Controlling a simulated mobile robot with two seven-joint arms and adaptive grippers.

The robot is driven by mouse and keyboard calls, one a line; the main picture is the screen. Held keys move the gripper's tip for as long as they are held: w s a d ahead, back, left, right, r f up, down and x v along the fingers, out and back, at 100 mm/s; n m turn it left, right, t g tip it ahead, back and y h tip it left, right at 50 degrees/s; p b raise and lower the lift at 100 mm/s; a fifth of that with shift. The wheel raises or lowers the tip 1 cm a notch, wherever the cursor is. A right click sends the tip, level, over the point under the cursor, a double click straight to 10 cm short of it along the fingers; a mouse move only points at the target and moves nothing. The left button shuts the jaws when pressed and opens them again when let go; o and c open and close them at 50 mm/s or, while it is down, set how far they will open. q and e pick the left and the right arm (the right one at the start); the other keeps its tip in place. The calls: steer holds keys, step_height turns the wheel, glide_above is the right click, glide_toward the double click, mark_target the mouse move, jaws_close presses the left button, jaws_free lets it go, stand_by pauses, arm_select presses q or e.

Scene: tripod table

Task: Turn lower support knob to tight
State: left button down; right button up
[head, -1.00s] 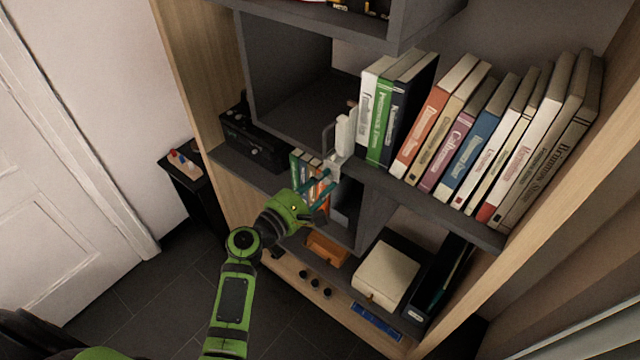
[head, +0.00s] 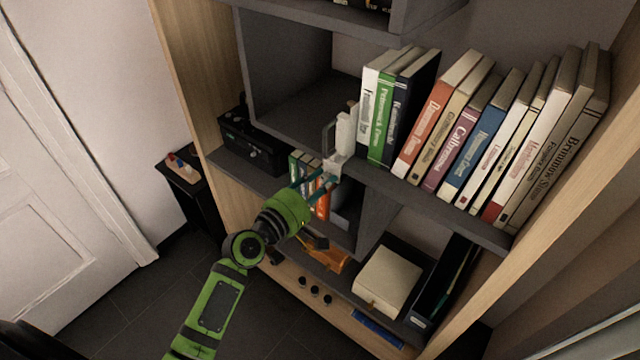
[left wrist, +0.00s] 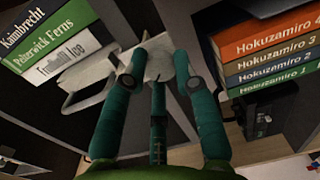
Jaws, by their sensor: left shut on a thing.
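A white clamp-like support (head: 345,132) with a thin looped handle is fixed at the front edge of the middle shelf, beside the upright books. Its lower white part, which I take as the lower support knob (head: 333,167), sits below the shelf edge. My left gripper (head: 325,177) reaches up from below with its teal fingers on that part. My right gripper is not in view.
Upright books (head: 480,130) fill the shelf to the right. Smaller books, one orange (head: 322,203), stand just below the gripper. A black device (head: 252,142) sits at left. A cream box (head: 388,279) lies on the lower shelf. Open floor lies at lower left.

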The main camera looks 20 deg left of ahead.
arm_select(q)
steer(key=shift+d+m+y+p, duration=0.1)
steer(key=shift+m+y+p, duration=0.4)
steer(key=shift+m, duration=3.9)
steer(key=shift+f, duration=0.1)
steer(key=c, duration=1)
jaws_free()
steer(key=shift+s, duration=0.1)
steer(key=v, duration=1.2)
steer(key=shift+f, duration=0.15)
